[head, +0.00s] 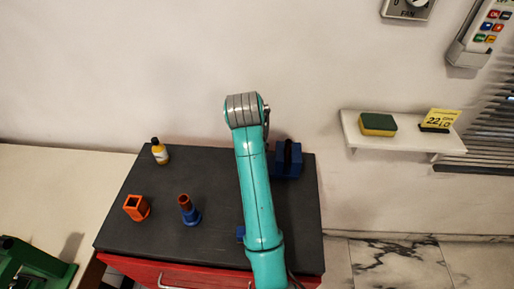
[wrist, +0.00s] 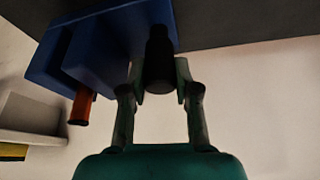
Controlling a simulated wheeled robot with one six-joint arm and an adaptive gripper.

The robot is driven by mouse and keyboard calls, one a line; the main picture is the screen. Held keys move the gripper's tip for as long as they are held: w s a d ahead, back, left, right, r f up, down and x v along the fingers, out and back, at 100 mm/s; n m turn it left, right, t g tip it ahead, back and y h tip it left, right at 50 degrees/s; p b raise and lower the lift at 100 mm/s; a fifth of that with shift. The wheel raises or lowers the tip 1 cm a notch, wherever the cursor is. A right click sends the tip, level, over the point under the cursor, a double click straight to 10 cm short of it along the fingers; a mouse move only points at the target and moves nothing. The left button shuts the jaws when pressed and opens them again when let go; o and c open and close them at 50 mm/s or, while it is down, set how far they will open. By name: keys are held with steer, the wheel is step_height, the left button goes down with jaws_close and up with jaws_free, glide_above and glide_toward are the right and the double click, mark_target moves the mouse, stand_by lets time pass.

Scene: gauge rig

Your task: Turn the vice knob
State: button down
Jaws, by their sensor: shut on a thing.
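The blue vice (head: 290,165) stands at the back right of the dark bench top, partly behind my arm. A dark brown piece stands up in it. In the wrist view the vice (wrist: 105,45) fills the upper left, and a red-brown piece (wrist: 81,108) sticks out of it. The black vice knob (wrist: 158,62) points from the vice towards my palm. My gripper (wrist: 160,82) is shut on the knob, one finger on each side. In the head view my arm hides the gripper and knob.
A yellow bottle (head: 159,151), an orange square holder (head: 137,207) and a blue stand (head: 191,217) with a brown cylinder are left of my arm. A wall shelf (head: 394,145) with a sponge (head: 378,124) and yellow sign (head: 440,119) is at right.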

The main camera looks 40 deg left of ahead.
steer(key=shift+m, duration=0.6)
steer(key=c, duration=0.8)
jaws_free()
steer(key=shift+c, duration=0.2)
